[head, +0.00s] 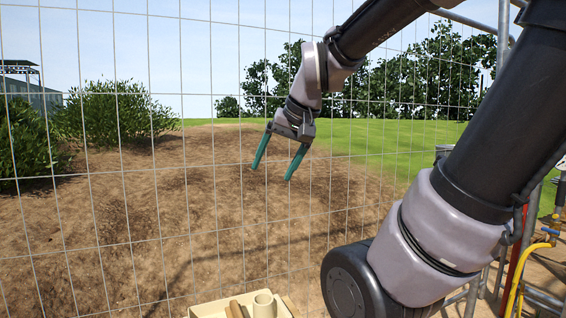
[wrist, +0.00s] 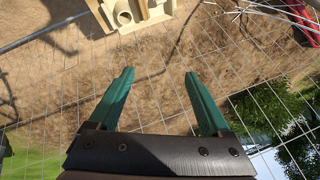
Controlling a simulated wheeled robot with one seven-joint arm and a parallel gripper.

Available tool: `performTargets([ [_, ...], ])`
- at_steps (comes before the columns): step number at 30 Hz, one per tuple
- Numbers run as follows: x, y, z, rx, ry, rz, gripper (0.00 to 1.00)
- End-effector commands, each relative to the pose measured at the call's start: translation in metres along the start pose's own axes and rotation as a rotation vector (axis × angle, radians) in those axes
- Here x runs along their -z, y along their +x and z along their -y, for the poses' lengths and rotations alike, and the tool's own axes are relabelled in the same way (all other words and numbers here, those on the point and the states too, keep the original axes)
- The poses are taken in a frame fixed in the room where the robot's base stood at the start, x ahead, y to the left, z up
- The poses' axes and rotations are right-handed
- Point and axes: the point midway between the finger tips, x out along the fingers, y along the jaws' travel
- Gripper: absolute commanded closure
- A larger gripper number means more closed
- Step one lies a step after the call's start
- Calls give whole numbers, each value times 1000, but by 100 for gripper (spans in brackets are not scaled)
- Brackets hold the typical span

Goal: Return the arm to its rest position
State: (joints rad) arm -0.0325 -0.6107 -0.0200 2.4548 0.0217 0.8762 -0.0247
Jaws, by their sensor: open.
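My gripper (head: 276,171) hangs from my raised arm near the middle of the head view, its green fingers pointing down. The fingers are spread apart with nothing between them. In the wrist view my gripper (wrist: 158,72) also shows open and empty, with bare ground beyond the fingertips. My arm's upper links cross the right side of the head view.
A wire mesh fence (head: 187,130) spans the head view, close to my gripper. A cream tray (head: 212,309) with a cream cup (head: 264,303) sits at the bottom edge. Metal poles and a yellow pipe (head: 517,283) stand at the right.

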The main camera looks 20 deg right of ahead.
Motion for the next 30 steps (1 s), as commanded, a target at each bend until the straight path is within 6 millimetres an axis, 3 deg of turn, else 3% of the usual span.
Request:
performTargets([
  [3,-14,-19,-5,4,11,-43,18],
  [7,-22,-27,-8,3,19,-61,18],
  [30,-23,-28,-8,3,19,-62,18],
])
